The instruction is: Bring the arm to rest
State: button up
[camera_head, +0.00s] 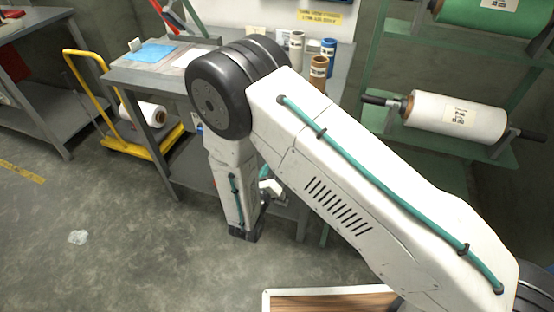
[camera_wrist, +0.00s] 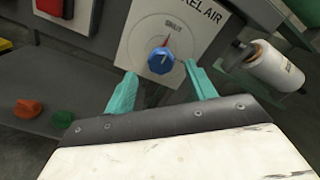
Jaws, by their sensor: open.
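My arm spans the head view from the lower right up to a dark elbow joint, then bends down in front of the grey table (camera_head: 125,75). My gripper (camera_wrist: 160,88) shows in the wrist view as two teal fingers spread apart. The fingers are open, with nothing seen held between them. Beyond them is a white panel with a blue knob (camera_wrist: 161,61) and a red pointer. The knob appears between the fingers; whether they touch it I cannot tell. In the head view the gripper is mostly hidden behind my forearm.
A rack holds a white film roll (camera_head: 455,117) and a green roll (camera_head: 495,14) at the right. A yellow trolley (camera_head: 150,143) with a white roll stands at the left. A red knob (camera_wrist: 27,108) and a green knob (camera_wrist: 63,118) sit left of the fingers. Open floor lies lower left.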

jog(key=shift+v, duration=1.05)
jog(key=s+d+r+m+g+h, duration=0.45)
jog(key=d+r+m+g, duration=0.4)
jog(key=m, duration=0.25)
jog(key=s+d+r+m+g+h, duration=0.3)
jog(key=s+d+r+m+g, duration=0.35)
jog(key=d+m, duration=0.35)
jog(key=s+d+r+m+y, duration=0.4)
jog(key=s+r+m+y, duration=0.3)
jog(key=s+r+m, duration=0.1)
jog(key=s+d+r+m+y, duration=0.5)
jog(key=s+r+m, duration=0.4)
jog(key=r+m, duration=0.2)
jog(key=shift+d+r+g+y, duration=0.15)
jog(key=shift+r+g+y, duration=0.15)
jog(key=shift+r+y, duration=0.6)
